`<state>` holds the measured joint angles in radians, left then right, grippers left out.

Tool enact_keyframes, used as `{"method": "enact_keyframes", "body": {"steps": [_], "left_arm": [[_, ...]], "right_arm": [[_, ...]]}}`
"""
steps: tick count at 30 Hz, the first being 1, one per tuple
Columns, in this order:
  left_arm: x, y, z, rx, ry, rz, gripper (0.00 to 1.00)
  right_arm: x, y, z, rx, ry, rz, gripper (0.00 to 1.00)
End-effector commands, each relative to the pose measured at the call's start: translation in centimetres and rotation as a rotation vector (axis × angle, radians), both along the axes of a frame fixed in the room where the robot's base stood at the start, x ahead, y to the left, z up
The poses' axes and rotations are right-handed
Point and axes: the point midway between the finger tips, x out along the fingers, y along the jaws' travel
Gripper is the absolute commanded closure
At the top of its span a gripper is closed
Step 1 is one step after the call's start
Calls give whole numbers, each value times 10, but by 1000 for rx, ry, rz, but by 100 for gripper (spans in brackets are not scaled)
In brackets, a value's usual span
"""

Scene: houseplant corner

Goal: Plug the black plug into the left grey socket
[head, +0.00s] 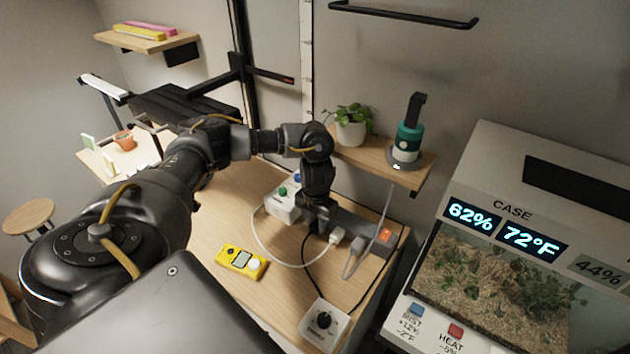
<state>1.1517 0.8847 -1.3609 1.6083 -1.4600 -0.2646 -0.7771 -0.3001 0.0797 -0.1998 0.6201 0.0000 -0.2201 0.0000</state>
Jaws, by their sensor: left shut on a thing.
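My left gripper (318,222) points down over the left end of the grey power strip (378,254). It is shut on the black plug, which is mostly hidden by the dark fingers. A black cable (305,262) loops from under the fingers to the white dial box (318,326). The left grey socket is hidden behind the gripper, so I cannot tell whether the plug is in it or above it. A white plug (337,236) and a grey plug (357,240) sit at the strip to the right. My right gripper is not in view.
A white box (283,205) with green and blue buttons stands left of the gripper. A yellow meter (241,262) lies on the wooden table (210,222). A shelf (375,157) with a potted plant (350,124) and teal bottle (408,140) is behind. A terrarium case (525,190) stands right.

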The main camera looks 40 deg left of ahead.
Motion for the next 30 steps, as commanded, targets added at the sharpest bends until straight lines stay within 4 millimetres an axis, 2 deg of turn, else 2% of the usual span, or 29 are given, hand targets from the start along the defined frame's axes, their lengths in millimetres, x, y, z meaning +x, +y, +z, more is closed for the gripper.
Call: {"method": "enact_keyframes", "body": {"steps": [13, 14, 19, 30], "left_arm": [[6, 0, 0, 0, -1, -1, 99], [6, 0, 0, 0, -1, -1, 71], [6, 0, 0, 0, 0, -1, 50], [1, 0, 0, 0, 1, -2, 50]], "right_arm": [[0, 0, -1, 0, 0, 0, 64], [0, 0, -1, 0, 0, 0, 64], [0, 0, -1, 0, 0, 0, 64], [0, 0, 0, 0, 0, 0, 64]]}}
